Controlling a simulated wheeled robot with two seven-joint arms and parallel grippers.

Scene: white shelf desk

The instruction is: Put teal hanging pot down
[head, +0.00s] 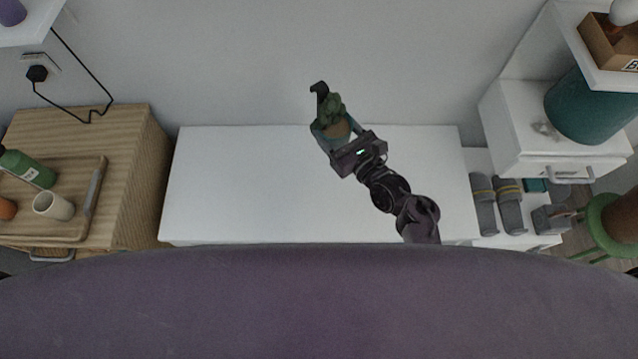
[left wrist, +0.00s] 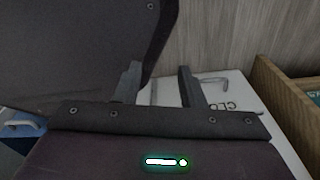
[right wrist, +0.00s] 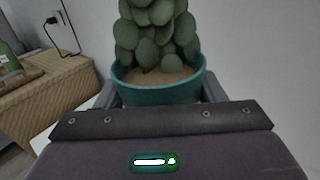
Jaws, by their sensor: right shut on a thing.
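The teal hanging pot (head: 321,137) holds a green plant and brown soil. It shows in the head view near the back edge of the white desk, and large in the right wrist view (right wrist: 160,93). My right gripper (head: 344,141) is shut on the pot, with a finger on either side of it in the right wrist view. The pot looks upright there. I cannot tell whether its base touches the desk. A dark hook-like piece (head: 319,88) rises at the pot's far side. My left gripper (left wrist: 160,85) is open, with a gap between its fingers, and shows only in the left wrist view.
The white desk top (head: 240,185) is bare on its left. A wooden cabinet (head: 150,165) at left bears a tray (head: 98,205) with a cup (head: 52,206) and bottle (head: 25,168). At right stand a white drawer unit (head: 515,140), a large teal pot (head: 590,110) and grey slippers (head: 509,205).

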